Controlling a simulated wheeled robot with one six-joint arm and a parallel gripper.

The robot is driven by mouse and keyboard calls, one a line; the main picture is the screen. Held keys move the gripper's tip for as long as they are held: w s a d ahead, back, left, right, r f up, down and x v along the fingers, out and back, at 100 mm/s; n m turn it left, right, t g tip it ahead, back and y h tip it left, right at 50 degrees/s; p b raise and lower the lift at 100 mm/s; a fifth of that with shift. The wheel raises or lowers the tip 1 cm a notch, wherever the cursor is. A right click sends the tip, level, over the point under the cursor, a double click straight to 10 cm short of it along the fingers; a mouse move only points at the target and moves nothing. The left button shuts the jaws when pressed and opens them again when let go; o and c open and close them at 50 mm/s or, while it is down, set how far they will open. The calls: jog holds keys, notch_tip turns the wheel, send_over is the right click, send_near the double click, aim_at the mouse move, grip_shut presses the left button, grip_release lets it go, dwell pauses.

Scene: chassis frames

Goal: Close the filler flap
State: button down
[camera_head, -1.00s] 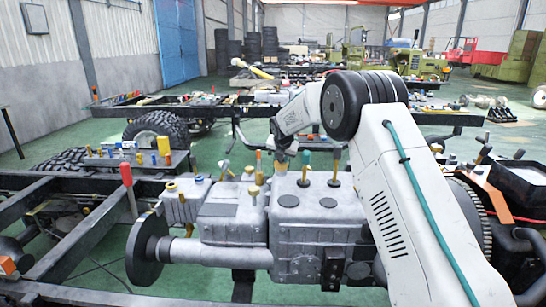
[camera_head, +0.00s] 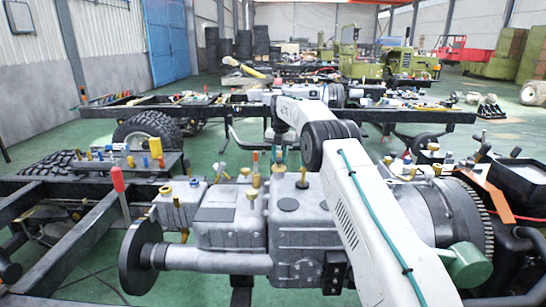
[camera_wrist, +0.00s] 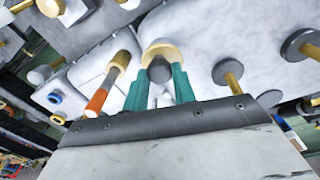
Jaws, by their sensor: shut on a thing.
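In the wrist view, the teal fingers of my gripper (camera_wrist: 160,73) straddle a rounded dark grey knob (camera_wrist: 159,70) and are closed on it. The knob sits at a brass ring (camera_wrist: 160,50) on the grey gearbox housing. I cannot tell for certain whether this brass and grey fitting is the filler flap, or how far any flap stands open.
In the wrist view, an orange-ended brass rod (camera_wrist: 107,85) stands close left of the fingers. In the head view, a red-handled lever (camera_head: 119,182) stands at left, and black chassis rails (camera_head: 60,255) run beside the gearbox.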

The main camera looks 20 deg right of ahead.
jog(key=shift+w, duration=0.2)
dwell(0.5)
jog(key=c, duration=1.1)
grip_release()
jog(key=shift+d+f, duration=0.1)
jog(key=shift+c, duration=0.2)
